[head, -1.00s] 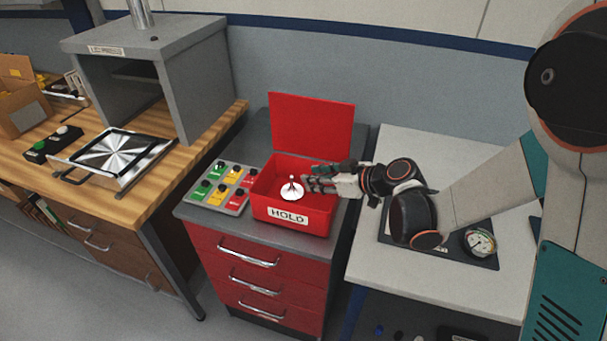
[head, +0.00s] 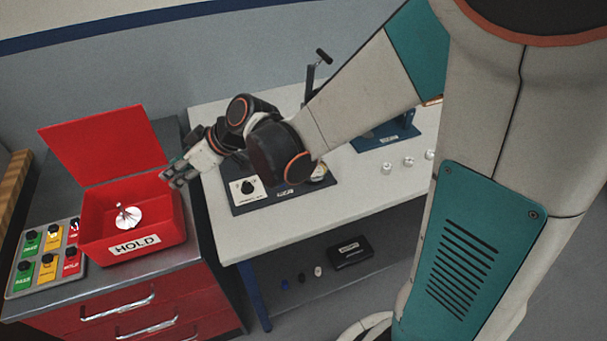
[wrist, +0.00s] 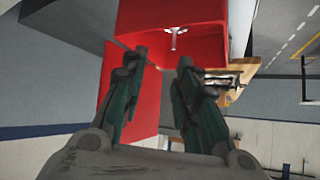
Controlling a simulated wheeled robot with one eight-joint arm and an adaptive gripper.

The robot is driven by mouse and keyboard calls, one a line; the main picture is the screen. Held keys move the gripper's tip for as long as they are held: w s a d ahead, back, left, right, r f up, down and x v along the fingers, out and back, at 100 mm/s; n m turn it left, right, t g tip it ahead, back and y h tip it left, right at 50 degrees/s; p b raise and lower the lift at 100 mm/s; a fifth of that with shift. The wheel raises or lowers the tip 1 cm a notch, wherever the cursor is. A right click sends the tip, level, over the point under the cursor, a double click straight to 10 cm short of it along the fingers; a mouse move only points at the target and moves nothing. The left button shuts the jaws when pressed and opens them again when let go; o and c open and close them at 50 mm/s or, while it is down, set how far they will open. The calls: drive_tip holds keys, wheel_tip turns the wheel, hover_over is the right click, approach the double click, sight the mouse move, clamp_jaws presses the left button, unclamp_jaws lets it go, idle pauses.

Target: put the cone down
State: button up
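The white cone (head: 128,217), with a thin stem pointing up, rests inside the open red HOLD box (head: 136,244). My gripper (head: 170,176) is beside the box's right back corner, apart from the cone. In the wrist view my gripper (wrist: 163,62) has its two dark green fingers spread, with nothing between them. The cone (wrist: 177,36) also shows there, in the red box beyond the fingertips.
The box's red lid (head: 105,150) stands open at the back. A panel of coloured labelled buttons (head: 46,256) lies left of the box. A white table (head: 290,232) to the right carries a dark gauge fixture (head: 247,190) under my arm and several small white parts.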

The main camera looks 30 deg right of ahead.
drive_tip(key=s+d+r+m+h, duration=0.3)
drive_tip(key=s+d+m+h, duration=0.1)
drive_tip(key=s+d, duration=0.5)
drive_tip(key=s+d+r+m+t+h, duration=0.1)
drive_tip(key=s+d+m+h, duration=0.3)
drive_tip(key=s+d, duration=0.6)
drive_tip(key=shift+d+r+m, duration=0.9)
drive_tip(key=shift+d, duration=0.35)
